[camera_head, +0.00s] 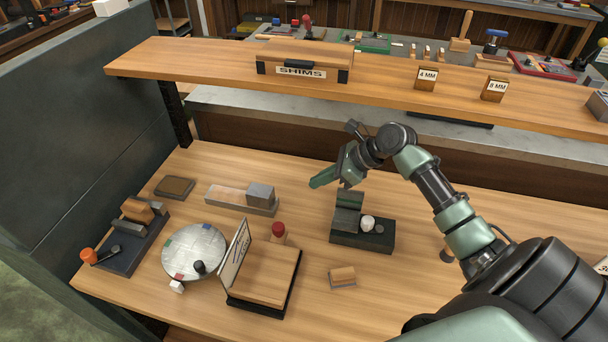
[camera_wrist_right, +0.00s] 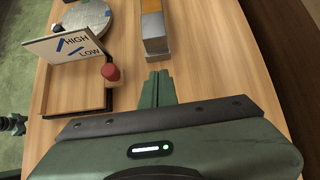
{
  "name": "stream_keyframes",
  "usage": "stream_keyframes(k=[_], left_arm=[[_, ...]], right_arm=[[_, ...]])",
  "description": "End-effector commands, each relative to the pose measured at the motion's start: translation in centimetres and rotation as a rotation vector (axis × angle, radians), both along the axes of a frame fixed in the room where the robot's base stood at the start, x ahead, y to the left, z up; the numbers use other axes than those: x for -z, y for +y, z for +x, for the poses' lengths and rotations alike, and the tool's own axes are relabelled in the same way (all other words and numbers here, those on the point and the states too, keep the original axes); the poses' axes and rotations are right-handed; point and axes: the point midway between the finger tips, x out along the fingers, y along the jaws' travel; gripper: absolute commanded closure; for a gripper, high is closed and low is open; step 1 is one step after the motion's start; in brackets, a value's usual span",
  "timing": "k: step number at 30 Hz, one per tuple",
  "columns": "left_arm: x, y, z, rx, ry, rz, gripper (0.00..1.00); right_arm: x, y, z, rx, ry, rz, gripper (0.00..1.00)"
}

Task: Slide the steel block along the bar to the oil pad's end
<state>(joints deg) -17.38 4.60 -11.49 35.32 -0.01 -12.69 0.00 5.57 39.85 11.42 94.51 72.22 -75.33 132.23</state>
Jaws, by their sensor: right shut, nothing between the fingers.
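The grey steel block (camera_head: 260,194) sits on the right end of the bar (camera_head: 225,196), which has a pale top and lies on the bench. The brown, dark-edged oil pad (camera_head: 175,187) lies to the left of the bar, beyond its other end. My right gripper (camera_head: 318,180) is shut and empty, to the right of the block and apart from it. In the right wrist view its green fingers (camera_wrist_right: 157,82) point at the block (camera_wrist_right: 156,46), with bare wood between, and the bar (camera_wrist_right: 152,22) runs on beyond. My left gripper is not in view.
A tray with a HIGH/LOW sign (camera_head: 262,275) and a red-topped peg (camera_head: 278,232) stand in front of the bar. A round plate (camera_head: 194,252) is at front left. A dark stand (camera_head: 362,232) is below my right gripper. A shelf (camera_head: 210,62) spans the back.

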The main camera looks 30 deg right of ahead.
Motion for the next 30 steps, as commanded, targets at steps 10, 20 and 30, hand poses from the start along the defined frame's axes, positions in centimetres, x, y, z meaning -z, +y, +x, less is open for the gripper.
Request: stream_keyframes(k=[10,20,30], left_arm=[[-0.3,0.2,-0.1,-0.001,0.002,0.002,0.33],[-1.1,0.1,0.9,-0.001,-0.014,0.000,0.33],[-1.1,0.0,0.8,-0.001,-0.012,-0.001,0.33]], right_arm=[[5.0,3.5,3.8,0.000,0.000,0.004,1.00],[6.1,6.4,7.0,0.000,-0.001,0.001,1.00],[6.2,6.9,7.5,0.001,0.000,-0.001,1.00]])
